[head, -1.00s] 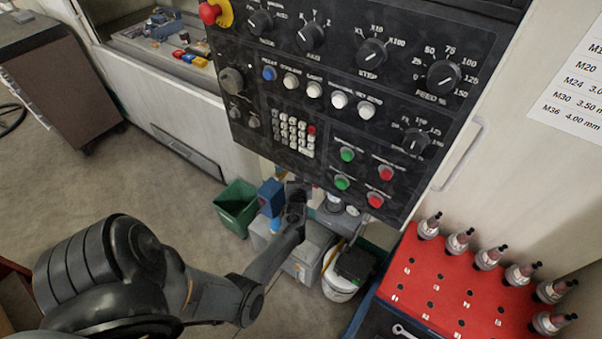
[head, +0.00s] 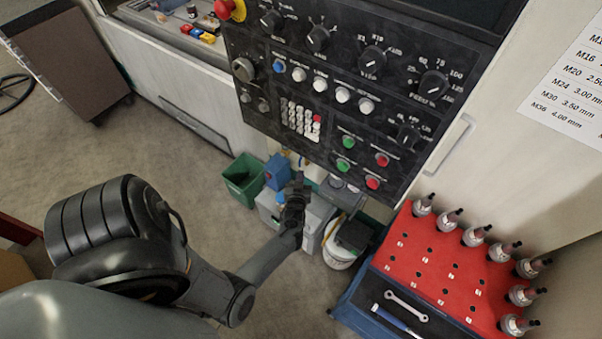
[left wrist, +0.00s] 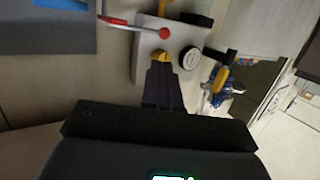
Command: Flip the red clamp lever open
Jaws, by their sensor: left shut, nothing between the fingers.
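In the left wrist view a red ball (left wrist: 164,34) sits at the end of a pale rod, with a flat red strip (left wrist: 117,21) at its other end. This looks like the clamp lever; it lies across a light grey block (left wrist: 148,70). My left gripper (left wrist: 162,72) is shut and empty, its dark fingertips just below the ball and close to a small yellow part (left wrist: 161,57). I cannot tell whether they touch. In the head view my left gripper (head: 297,188) is below the control panel, and the lever cannot be made out. My right gripper is not in view.
A black control panel (head: 330,158) hangs directly above my left gripper. A green bin (head: 242,182), a blue box (head: 278,172) and a white bucket (head: 338,258) are near it. A red-topped tool cart (head: 425,265) stands at right.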

